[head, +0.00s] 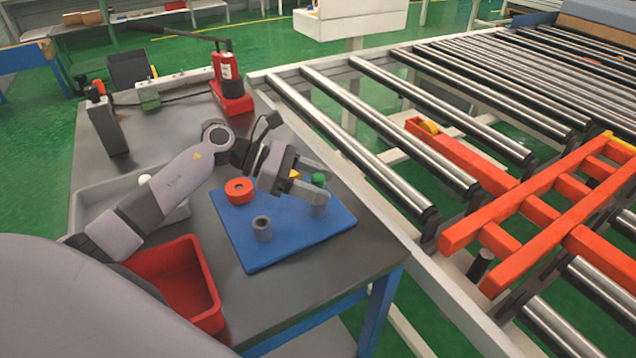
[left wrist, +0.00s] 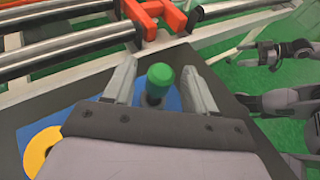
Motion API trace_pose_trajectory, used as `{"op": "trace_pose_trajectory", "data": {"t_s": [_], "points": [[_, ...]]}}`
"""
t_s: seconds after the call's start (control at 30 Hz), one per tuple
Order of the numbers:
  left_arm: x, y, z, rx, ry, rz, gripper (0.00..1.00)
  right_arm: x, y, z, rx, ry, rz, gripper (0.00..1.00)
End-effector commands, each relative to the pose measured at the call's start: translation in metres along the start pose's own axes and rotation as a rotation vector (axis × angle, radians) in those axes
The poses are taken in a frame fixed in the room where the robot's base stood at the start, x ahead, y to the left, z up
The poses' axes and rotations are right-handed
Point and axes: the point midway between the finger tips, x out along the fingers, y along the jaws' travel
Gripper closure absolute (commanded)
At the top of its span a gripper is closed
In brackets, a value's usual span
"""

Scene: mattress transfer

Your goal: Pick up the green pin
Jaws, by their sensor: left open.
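In the left wrist view the green pin (left wrist: 160,77) shows between the two spread fingers of my left gripper (left wrist: 158,88), with gaps on both sides. Its lower part is dark and partly hidden by the gripper body. My right gripper (left wrist: 242,54) shows small at the right of the left wrist view.
A red ring (head: 238,188) and a grey hollow cylinder (head: 262,228) are on the board. A yellow piece (head: 295,174) is partly hidden by my gripper. A red bin (head: 212,290) and grey tray (head: 88,204) are nearby. The roller conveyor (head: 390,185) borders the table.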

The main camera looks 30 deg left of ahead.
Motion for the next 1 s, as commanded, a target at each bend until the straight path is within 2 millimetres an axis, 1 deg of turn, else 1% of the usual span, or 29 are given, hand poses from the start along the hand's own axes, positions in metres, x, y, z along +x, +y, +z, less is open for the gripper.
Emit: {"op": "trace_pose_trajectory", "data": {"t_s": [0.03,0.1,0.2,0.43,0.47,0.5,0.57,0.6,0.63,1.0], "points": [[0.007,0.0,0.002,-0.001,-0.002,-0.001,0.44,-0.002,0.0,-0.002,0.0,0.0,0.001,0.08],[0.015,0.0,0.001,-0.001,-0.002,0.001,0.44,-0.003,0.001,-0.003,0.0,0.0,0.002,0.08],[0.021,0.0,0.001,0.0,-0.001,0.001,0.44,-0.003,0.001,-0.004,0.0,0.001,0.002,0.08],[0.022,0.0,0.0,0.0,0.0,0.001,0.44,-0.003,0.001,-0.004,0.001,0.002,0.002,0.08],[0.022,0.0,0.0,0.0,0.0,0.001,0.5,-0.003,0.001,-0.004,0.001,0.002,0.002,0.08],[0.022,0.0,0.0,0.0,0.0,0.001,0.63,-0.003,0.001,-0.004,0.002,0.002,0.002,0.08],[0.022,0.0,0.0,0.0,0.0,0.001,0.83,-0.003,0.001,-0.004,0.002,0.002,0.002,0.08],[0.022,0.0,0.0,0.0,0.0,0.001,0.96,-0.003,0.001,-0.004,0.002,0.002,0.002,0.08],[0.022,0.0,0.0,0.0,0.0,0.001,1.0,-0.003,0.001,-0.004,0.002,0.002,0.002,0.08],[0.02,0.001,0.003,0.002,0.0,0.002,1.0,-0.002,0.001,-0.004,0.002,0.004,0.002,0.08]]}}
